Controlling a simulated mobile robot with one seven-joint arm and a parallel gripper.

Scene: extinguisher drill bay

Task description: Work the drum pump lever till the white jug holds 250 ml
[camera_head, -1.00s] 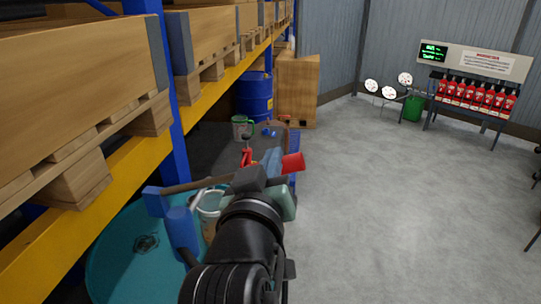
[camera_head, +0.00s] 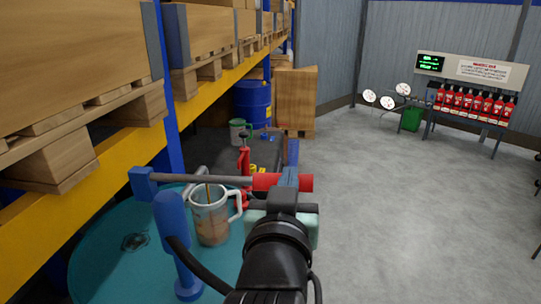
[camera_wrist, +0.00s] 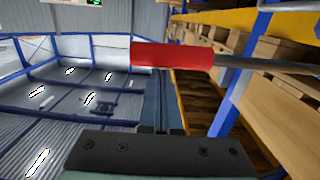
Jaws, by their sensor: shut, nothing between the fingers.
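The blue drum pump (camera_head: 170,222) stands on a teal drum top (camera_head: 110,262) at the lower left in the head view. Its lever (camera_head: 220,180) runs about level to the right and ends in a red grip (camera_head: 266,182). The white jug (camera_head: 222,222) stands upright below the lever, with brown liquid in it. A thin brownish streak shows at its mouth. I cannot read its marks. My gripper (camera_head: 289,179) is shut and empty at the red grip, its fingers covering part of it. In the wrist view the red grip (camera_wrist: 172,56) lies just beyond the shut fingers; contact is unclear.
Shelving with wooden crates (camera_head: 75,60) and a yellow beam (camera_head: 125,148) lines the left. Red extinguishers (camera_head: 475,103) stand far right.

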